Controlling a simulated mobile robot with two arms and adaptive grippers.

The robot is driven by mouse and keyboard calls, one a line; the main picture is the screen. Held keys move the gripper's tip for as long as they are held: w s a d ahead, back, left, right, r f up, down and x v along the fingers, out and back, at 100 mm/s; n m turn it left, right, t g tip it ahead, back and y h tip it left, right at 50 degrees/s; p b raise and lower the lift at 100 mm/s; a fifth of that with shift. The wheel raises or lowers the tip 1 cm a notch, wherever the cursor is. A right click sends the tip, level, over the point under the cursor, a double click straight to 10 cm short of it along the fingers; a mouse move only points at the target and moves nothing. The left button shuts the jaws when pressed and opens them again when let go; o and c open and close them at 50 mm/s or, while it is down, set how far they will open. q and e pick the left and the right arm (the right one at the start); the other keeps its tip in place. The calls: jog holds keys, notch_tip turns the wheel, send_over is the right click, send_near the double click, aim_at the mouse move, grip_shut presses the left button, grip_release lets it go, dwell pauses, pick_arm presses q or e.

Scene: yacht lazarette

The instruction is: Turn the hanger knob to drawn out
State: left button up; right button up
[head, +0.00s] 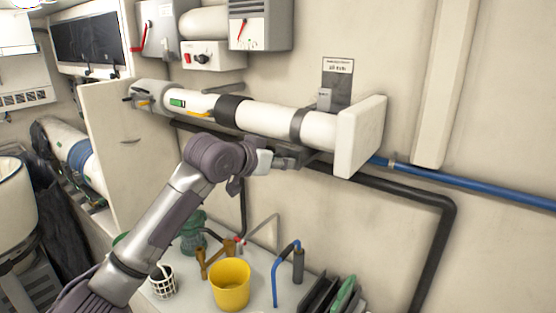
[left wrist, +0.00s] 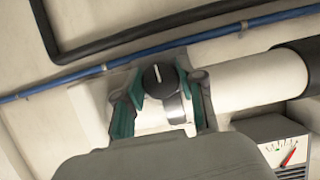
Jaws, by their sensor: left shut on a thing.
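The hanger knob (left wrist: 158,78) is a dark round dial with a short white mark, which points nearly straight up in the left wrist view. It sits by the grey band (head: 299,124) around a white tube (head: 270,118). My left gripper (head: 298,157) reaches to the underside of the tube near its right end. In the left wrist view, its two teal-padded fingers (left wrist: 158,98) are shut on the knob, one on each side. In the head view I cannot make out the knob at the gripper. My right gripper is not in view.
A white end plate (head: 361,137) stands close right of the gripper. A black pipe (head: 400,190) and a blue pipe (head: 470,185) run along the wall. Below are a yellow bucket (head: 230,287) and a blue-handled hose (head: 276,275). A gauge box (head: 260,24) hangs above.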

pick_arm(q)
jog(key=shift+f, duration=0.1)
dwell(0.3)
jog(key=o, duration=1.1)
jog(key=shift+s+a, duration=0.1)
jog(key=v, duration=1.1)
jog(key=shift+s+a+r, duration=0.15)
jog(key=shift+s+r, duration=0.15)
